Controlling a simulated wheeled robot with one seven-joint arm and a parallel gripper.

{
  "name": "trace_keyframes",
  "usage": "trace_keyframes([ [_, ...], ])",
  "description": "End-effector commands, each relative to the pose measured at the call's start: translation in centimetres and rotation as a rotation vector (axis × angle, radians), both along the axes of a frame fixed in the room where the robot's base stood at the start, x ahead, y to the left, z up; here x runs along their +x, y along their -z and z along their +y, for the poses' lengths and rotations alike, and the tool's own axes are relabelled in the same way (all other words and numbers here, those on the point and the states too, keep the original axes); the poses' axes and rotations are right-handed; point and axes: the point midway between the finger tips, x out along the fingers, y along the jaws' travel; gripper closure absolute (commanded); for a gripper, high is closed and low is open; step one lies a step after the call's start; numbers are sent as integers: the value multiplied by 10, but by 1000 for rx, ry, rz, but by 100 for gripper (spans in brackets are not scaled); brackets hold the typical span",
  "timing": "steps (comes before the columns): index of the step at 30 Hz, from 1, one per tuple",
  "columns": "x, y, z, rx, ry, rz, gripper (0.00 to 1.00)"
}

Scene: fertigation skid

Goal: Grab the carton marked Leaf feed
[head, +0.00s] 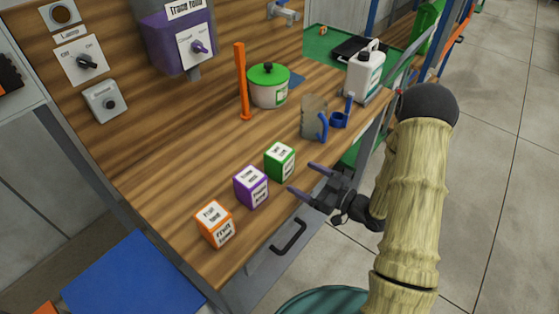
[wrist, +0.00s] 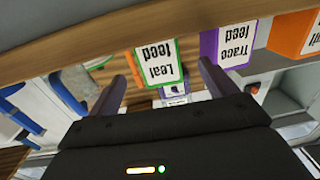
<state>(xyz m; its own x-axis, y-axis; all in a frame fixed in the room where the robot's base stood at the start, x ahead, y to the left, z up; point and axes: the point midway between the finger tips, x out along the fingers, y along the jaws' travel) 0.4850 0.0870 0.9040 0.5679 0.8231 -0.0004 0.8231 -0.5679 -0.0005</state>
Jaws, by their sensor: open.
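The carton marked Leaf feed is a green box with white labels (head: 280,161), standing on the wooden bench top (head: 150,165). It is the farthest back of three cartons in a row. My gripper (head: 302,181) is open and empty, just in front of the bench edge, to the right of and a little below the green carton. In the wrist view the Leaf feed carton (wrist: 157,62) appears upside down, ahead of and roughly between the two fingers (wrist: 163,80), and apart from them.
A purple Trace feed carton (head: 251,187) stands close beside the green one. An orange Fruit feed carton (head: 215,224) is farther along. A drawer handle (head: 289,237) sits below the edge.

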Motion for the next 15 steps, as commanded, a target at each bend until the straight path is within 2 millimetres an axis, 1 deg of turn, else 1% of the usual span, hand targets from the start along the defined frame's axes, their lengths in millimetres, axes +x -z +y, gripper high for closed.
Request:
trace_keyframes([
  [1,5,-1,9,0,-5,-1,15],
  [3,11,-2,19,0,-5,-1,15],
  [6,20,-1,30,0,-2,-1,15],
  [9,24,-1,35,1,-1,-1,15],
  [15,25,0,35,0,0,0,15],
])
